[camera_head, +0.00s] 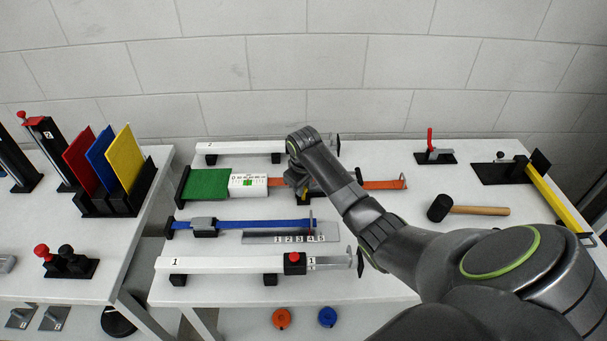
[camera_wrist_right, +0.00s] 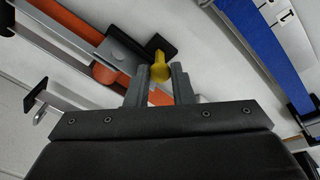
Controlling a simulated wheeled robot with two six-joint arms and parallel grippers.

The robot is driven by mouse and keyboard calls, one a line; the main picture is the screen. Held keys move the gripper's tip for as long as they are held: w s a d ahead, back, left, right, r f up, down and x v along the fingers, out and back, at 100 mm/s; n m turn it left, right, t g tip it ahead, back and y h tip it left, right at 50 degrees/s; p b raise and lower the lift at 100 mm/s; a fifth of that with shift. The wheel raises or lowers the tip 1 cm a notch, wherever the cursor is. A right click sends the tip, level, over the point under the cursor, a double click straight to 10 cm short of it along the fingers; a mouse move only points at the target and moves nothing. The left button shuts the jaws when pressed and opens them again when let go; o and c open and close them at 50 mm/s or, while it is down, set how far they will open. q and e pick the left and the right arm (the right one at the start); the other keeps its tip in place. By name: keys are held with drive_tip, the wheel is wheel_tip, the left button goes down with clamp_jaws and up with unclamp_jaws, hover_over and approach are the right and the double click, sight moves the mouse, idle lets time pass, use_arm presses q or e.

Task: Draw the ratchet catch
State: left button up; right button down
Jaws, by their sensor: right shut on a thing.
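The ratchet catch shows as a yellow tab (camera_wrist_right: 158,66) on a dark and grey metal housing (camera_wrist_right: 120,45) in the wrist view. My right gripper (camera_wrist_right: 160,84) is shut on the yellow tab, with a finger on each side of it. In the head view the right gripper (camera_head: 303,190) is over the orange strap (camera_head: 384,185), and the wrist hides most of the ratchet housing. My left gripper is not in view.
A blue strap (camera_head: 265,223) and a numbered metal plate (camera_head: 290,238) lie in front. White beams (camera_head: 235,147) (camera_head: 225,264) lie behind and in front. A mallet (camera_head: 470,210) lies on the right. Bare table lies between the straps and the mallet.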

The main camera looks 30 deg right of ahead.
drive_tip(key=shift+s+a+t+h+p, duration=0.4)
drive_tip(key=shift+s+t+p, duration=0.1)
drive_tip(key=shift+t+p, duration=0.25)
drive_tip(key=shift+s+a+f+t+p, duration=0.1)
drive_tip(key=shift+s+f+t+p, duration=0.05)
drive_tip(key=shift+s+t+p, duration=0.15)
drive_tip(key=shift+s+a+f+t+h, duration=0.25)
drive_tip(key=shift+f+t+h, duration=0.1)
drive_tip(key=shift+t+h, duration=0.3)
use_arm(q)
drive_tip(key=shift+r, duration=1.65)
use_arm(e)
drive_tip(key=shift+s+a+f+t+h, duration=0.15)
drive_tip(key=shift+s+f+t+h, duration=0.25)
drive_tip(key=shift+t, duration=0.3)
drive_tip(key=c, duration=1.3)
unclamp_jaws()
drive_tip(key=shift+s+a+r, duration=0.1)
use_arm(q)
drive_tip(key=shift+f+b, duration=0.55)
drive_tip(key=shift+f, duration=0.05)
use_arm(e)
drive_tip(key=v, duration=1.7)
drive_tip(key=shift+s+a, duration=0.15)
